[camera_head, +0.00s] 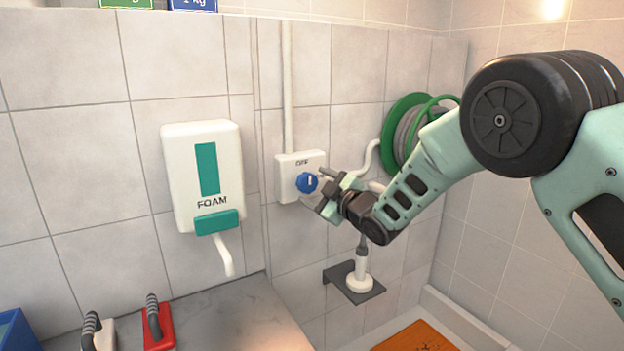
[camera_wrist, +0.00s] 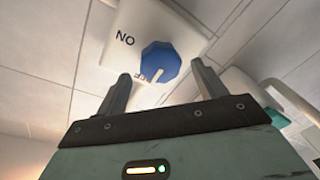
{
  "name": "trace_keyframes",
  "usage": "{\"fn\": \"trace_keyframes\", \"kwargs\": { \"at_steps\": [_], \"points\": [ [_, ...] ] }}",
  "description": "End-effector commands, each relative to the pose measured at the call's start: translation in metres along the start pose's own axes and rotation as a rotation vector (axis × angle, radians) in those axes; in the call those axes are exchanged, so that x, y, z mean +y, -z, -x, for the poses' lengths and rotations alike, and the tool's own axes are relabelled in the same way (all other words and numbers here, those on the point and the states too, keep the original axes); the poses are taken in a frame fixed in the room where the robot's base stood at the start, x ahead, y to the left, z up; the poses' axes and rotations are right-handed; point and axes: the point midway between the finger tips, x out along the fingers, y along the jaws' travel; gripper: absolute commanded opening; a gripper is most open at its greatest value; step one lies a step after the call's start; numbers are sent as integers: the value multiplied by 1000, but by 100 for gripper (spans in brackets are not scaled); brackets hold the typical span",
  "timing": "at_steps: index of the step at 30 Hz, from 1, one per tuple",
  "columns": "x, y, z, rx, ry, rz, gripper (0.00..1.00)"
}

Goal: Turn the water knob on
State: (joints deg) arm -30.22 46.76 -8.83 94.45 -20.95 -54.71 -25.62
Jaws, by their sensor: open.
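The blue water knob (camera_head: 307,182) sits on a white wall box (camera_head: 287,190) with a small label above it that seems to read "OFF". A white mark on the knob points roughly up toward that label. My gripper (camera_head: 318,188) is open, just in front of the knob and to its right. In the wrist view the knob (camera_wrist: 160,60) shows ahead, between and beyond the two fingers (camera_wrist: 161,72), with its white mark at the lower edge. Letters on the box there look like "NO". I cannot tell whether the fingers touch the knob.
A white foam dispenser (camera_head: 205,170) hangs left of the box. A green hose reel (camera_head: 400,125) is on the wall behind my arm. A dark bracket (camera_head: 345,285) with a nozzle is below. Brushes (camera_head: 155,325) lie at lower left.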

Motion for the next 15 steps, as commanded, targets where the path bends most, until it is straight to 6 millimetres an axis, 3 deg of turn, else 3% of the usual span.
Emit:
{"fn": "trace_keyframes", "kwargs": {
  "at_steps": [6,15],
  "points": [
    [1,1,-20,1,0,-1,70],
    [0,0,-23,0,0,-1,70]
  ]
}}
